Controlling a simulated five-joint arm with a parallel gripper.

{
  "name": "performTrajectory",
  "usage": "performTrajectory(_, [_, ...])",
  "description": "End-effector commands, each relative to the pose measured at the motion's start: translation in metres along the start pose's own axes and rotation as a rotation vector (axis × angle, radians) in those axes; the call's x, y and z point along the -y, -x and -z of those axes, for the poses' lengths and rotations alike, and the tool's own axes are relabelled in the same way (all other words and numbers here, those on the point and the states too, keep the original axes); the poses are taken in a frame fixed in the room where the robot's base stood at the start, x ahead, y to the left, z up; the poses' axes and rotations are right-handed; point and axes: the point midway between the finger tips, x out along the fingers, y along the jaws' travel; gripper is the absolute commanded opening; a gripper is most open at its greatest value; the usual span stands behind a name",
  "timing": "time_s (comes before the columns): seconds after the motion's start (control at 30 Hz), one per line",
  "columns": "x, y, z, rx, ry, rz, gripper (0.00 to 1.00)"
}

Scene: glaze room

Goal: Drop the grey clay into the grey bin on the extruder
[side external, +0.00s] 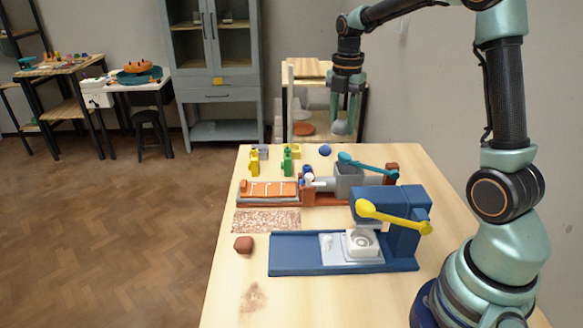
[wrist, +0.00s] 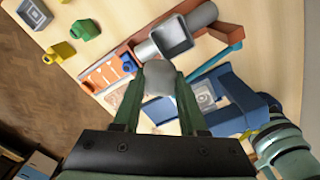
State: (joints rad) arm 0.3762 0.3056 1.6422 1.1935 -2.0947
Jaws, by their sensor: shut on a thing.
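My gripper (side external: 345,112) is shut on a rounded lump of grey clay (side external: 341,127), held well above the table. In the wrist view the grey clay (wrist: 159,78) sits between the two green fingertips (wrist: 157,92). The extruder (side external: 322,188) is orange-brown and grey, with a teal lever, and stands across the middle of the table. Its grey bin (side external: 350,176) is a square, open-topped hopper.
A blue press (side external: 395,215) with a yellow lever stands in front of the extruder. A brown clay lump (side external: 243,244) lies at the left edge.

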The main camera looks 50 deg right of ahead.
Motion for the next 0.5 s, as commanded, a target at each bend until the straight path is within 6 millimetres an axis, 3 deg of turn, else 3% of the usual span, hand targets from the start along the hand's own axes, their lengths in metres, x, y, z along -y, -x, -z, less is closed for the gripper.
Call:
performTrajectory(0.1, [0.015, 0.0, -0.027, 0.0, -0.061, 0.0, 0.0])
performTrajectory(0.2, [0.023, -0.001, -0.037, 0.0, -0.085, 0.0, 0.0])
performTrajectory(0.5, [0.026, -0.02, -0.042, -0.002, -0.095, 0.003, 0.0])
